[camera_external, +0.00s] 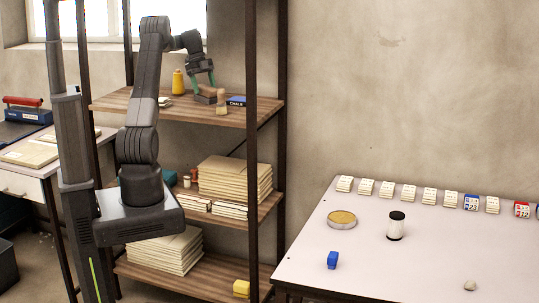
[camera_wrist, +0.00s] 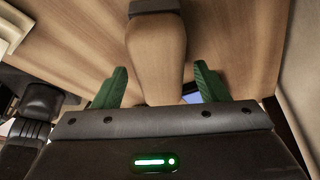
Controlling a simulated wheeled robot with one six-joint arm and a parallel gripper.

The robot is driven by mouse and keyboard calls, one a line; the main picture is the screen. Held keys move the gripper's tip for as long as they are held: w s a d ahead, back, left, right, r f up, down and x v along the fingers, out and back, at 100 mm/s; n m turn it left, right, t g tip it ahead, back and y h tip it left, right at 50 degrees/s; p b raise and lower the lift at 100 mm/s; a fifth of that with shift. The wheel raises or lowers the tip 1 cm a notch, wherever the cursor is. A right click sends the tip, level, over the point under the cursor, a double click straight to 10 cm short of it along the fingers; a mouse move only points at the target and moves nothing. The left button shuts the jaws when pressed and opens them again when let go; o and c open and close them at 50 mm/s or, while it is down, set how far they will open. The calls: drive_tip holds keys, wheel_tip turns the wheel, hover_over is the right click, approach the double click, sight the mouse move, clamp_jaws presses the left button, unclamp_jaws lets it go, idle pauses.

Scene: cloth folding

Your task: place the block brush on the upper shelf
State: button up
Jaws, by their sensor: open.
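The block brush (camera_external: 206,97) rests on the upper shelf (camera_external: 165,111), below my gripper in the external view. My gripper (camera_external: 203,82) is open, with green fingertips pointing down just above the brush. In the wrist view, the brush's pale wooden body (camera_wrist: 157,55) stands between the two open fingers (camera_wrist: 160,88), with a gap on each side. A dark grey part crosses its far end at the top edge. Its near end is hidden behind my gripper housing.
On the upper shelf, a small wooden piece (camera_external: 221,102) and a blue chalk box (camera_external: 236,100) stand right of the brush. A dark rack post (camera_external: 252,150) is at the front right.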

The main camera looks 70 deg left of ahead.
drive_tip(key=v, duration=0.9)
drive_tip(key=shift+a+r, duration=0.1)
drive_tip(key=shift+r, duration=0.2)
